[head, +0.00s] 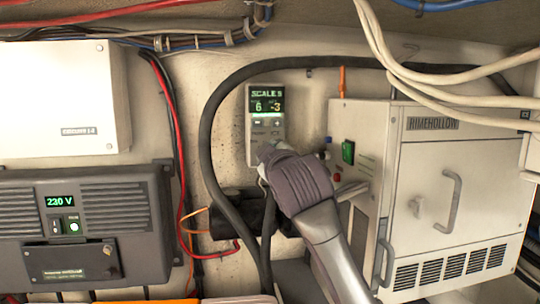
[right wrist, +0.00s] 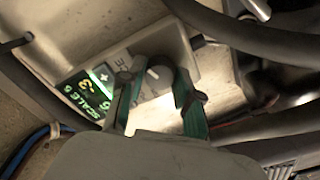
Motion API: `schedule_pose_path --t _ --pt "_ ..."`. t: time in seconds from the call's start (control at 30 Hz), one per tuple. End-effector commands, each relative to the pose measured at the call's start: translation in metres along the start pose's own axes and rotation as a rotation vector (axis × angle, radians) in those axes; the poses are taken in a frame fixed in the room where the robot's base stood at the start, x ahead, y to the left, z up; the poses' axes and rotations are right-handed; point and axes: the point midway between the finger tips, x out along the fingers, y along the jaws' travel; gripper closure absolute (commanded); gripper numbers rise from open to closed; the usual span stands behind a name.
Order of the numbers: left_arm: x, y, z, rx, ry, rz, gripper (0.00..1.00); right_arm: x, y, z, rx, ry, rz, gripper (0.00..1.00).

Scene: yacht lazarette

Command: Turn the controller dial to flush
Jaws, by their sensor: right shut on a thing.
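The controller (head: 252,128) is a small pale upright box on the back wall, left of the white unit. Its lit green screen (head: 266,101) reads what looks like "SCALE 8" with "6" and "-3" below. In the right wrist view, the controller (right wrist: 186,40) shows its round grey dial (right wrist: 158,76) between the two green fingers. My right gripper (head: 266,155) reaches up to the controller's lower part and hides the dial in the head view. It is shut on the dial, also in the right wrist view (right wrist: 158,88). My left gripper is not in view.
A thick black hose (head: 207,130) loops around the controller. A white Rimehollow unit (head: 450,180) stands close to the right of my arm. Pale cables (head: 385,45) hang at upper right.

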Motion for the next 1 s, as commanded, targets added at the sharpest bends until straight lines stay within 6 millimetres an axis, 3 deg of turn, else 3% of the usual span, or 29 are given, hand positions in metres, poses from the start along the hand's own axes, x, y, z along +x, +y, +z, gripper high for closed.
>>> schedule_pose_path --t 0.37,0.4,0.5,0.83,1.0 --pt "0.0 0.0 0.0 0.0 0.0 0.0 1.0 0.001 -0.002 0.002 0.006 -0.004 -0.005 1.0" --pt "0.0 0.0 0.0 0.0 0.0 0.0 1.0 0.001 -0.002 0.002 0.006 -0.004 -0.005 0.6" --pt "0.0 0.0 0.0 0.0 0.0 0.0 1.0 0.001 -0.002 0.001 0.005 -0.003 -0.005 0.43" --pt "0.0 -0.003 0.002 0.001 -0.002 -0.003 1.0 -0.001 -0.001 0.0 0.004 -0.001 -0.002 0.41" --pt "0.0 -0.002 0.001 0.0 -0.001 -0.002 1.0 -0.018 0.0 0.0 0.004 0.002 -0.001 0.41"
